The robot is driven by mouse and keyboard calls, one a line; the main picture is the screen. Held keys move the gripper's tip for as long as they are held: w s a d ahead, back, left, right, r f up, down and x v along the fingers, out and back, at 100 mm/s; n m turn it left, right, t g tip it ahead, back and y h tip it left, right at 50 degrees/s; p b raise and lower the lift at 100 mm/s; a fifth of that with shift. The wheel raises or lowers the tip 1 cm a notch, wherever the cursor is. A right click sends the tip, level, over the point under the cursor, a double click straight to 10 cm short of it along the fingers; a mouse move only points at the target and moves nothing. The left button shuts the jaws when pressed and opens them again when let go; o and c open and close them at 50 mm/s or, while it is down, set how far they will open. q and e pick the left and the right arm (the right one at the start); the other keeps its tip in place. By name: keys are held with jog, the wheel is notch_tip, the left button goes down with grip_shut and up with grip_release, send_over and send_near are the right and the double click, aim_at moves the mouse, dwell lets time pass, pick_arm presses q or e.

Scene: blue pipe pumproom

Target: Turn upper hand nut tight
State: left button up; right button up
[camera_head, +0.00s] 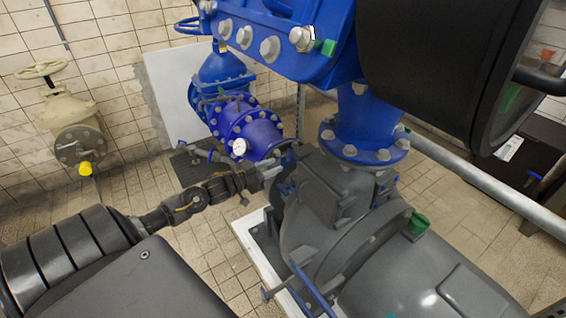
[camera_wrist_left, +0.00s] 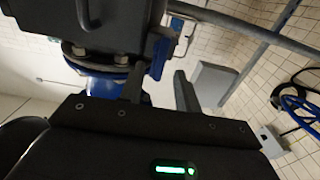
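The upper hand nut is most likely the small blue handle (camera_wrist_left: 158,58) in the left wrist view, on the edge of a dark housing cover. In the head view a small blue part (camera_head: 285,189) shows at the left side of the grey pump housing (camera_head: 335,225). My left gripper (camera_head: 268,172) is at that side of the housing. In the left wrist view its two fingers (camera_wrist_left: 160,92) stand apart with a clear gap. The blue handle is just beyond the left finger; I cannot tell whether they touch. My right gripper is not in view.
A blue flanged pipe (camera_head: 358,130) rises from the housing. A beige valve (camera_head: 75,135) is on the left wall. A grey rail (camera_head: 490,185) crosses at right.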

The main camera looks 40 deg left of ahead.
aim_at(281, 163)
pick_arm(q)
jog(key=x, duration=0.4)
jog(key=shift+w, duration=0.3)
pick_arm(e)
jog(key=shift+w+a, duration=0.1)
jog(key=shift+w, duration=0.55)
pick_arm(q)
grip_shut()
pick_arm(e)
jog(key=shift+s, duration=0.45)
